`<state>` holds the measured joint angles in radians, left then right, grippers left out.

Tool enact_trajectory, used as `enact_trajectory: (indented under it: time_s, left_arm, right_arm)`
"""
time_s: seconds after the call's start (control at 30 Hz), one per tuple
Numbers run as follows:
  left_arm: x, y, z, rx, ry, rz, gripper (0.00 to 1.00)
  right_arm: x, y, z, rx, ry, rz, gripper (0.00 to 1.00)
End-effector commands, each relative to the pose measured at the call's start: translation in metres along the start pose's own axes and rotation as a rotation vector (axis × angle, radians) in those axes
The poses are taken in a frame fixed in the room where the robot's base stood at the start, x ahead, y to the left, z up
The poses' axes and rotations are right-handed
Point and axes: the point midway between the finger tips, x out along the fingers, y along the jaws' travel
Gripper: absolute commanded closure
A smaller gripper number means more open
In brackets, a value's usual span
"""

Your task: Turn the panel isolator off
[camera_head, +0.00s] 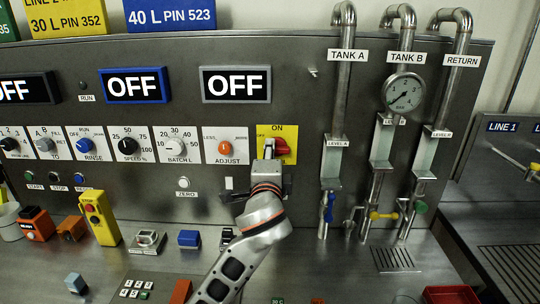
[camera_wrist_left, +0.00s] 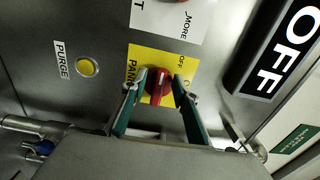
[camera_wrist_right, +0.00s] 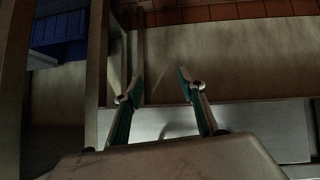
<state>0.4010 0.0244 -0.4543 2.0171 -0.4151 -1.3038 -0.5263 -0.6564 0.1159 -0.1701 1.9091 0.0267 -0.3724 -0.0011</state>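The panel isolator is a red rotary knob (camera_head: 281,147) on a yellow plate (camera_head: 290,131) marked OFF and ON, at the right of the control panel. My left gripper (camera_head: 268,152) is at the plate, just left of the knob in the head view. In the left wrist view the red knob (camera_wrist_left: 158,88) sits between the two fingertips of the left gripper (camera_wrist_left: 160,84). The fingers are apart, one on each side, with a small gap on the right; firm contact cannot be told. My right gripper (camera_wrist_right: 160,84) is open and empty, seen only in the right wrist view.
An orange ADJUST knob (camera_head: 225,149) is left of the isolator. Tank pipes with a gauge (camera_head: 404,92) stand to the right. A yellow PURGE button (camera_wrist_left: 87,67) shows in the left wrist view. Display boxes (camera_head: 235,84) above read OFF. A yellow STOP box (camera_head: 100,217) stands on the bench.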

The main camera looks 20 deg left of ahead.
Motion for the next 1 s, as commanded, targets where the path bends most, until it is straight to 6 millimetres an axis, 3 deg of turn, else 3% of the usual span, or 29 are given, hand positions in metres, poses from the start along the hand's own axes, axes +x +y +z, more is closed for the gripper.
enact_trajectory:
  time_s: [0.17, 0.6, 0.8, 1.0]
  left_arm:
    - [-0.017, 0.001, -0.001, -0.001, 0.001, 0.001, 0.71]
    - [-0.1, 0.001, 0.0, -0.002, 0.002, 0.003, 0.71]
    - [-0.117, 0.001, 0.0, -0.001, 0.001, 0.003, 0.71]
    - [-0.12, 0.001, 0.0, 0.0, 0.0, 0.002, 0.71]
  right_arm:
    - [0.0, 0.0, 0.0, -0.002, 0.001, -0.001, 0.6]
    - [0.0, 0.001, -0.001, -0.004, 0.003, -0.001, 0.6]
    - [0.0, 0.0, -0.001, -0.004, 0.003, -0.001, 0.6]
    - [0.0, 0.001, -0.001, -0.004, 0.003, -0.001, 0.6]
